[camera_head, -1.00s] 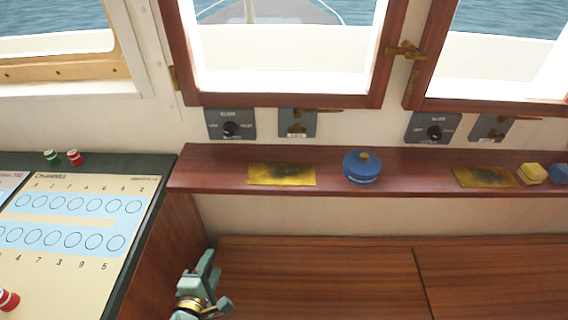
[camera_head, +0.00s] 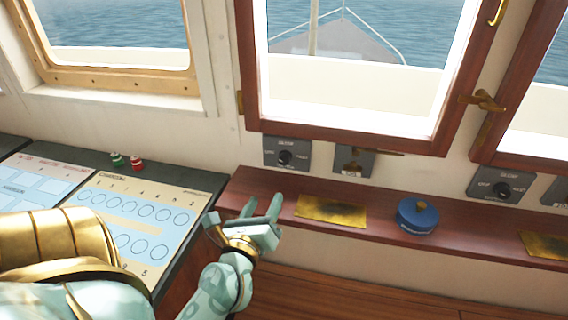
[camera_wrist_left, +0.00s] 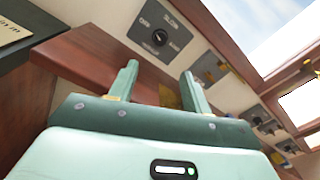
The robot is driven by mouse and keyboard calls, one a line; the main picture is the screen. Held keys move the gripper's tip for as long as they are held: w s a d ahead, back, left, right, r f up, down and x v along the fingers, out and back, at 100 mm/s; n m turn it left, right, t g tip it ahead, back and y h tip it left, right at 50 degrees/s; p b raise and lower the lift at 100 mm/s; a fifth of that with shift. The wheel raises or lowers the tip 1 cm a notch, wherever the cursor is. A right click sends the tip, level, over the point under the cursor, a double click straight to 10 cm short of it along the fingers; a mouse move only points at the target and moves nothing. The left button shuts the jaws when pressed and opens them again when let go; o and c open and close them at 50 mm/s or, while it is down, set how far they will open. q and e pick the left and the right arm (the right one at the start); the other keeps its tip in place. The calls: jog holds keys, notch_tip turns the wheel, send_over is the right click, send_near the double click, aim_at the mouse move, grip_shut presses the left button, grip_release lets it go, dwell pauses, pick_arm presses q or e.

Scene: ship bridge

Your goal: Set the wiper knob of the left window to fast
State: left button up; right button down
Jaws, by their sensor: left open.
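The wiper knob (camera_head: 285,157) of the left window is black and sits on a grey panel (camera_head: 272,143) on the wall below the window. The knob and its panel also show in the left wrist view (camera_wrist_left: 160,37), beyond the fingers, with labels such as OFF and SLOW. My left gripper (camera_head: 262,207) is open and empty, at the front left of the wooden shelf, below the knob and apart from it. Its two fingers (camera_wrist_left: 159,80) stand apart in the left wrist view. A second similar knob (camera_head: 503,189) is on a panel farther right. My right gripper is not in view.
The wooden shelf (camera_head: 380,235) runs under the panels. It bears a brass plate (camera_head: 331,211) and a blue round container (camera_head: 417,215). A second grey panel (camera_head: 355,161) is right of the knob. The chart desk (camera_head: 190,193) with red and green pieces stands left.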

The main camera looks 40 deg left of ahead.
aim_at(283, 162)
pick_arm(q)
jog(key=x, duration=1.5)
jog(key=c, duration=1)
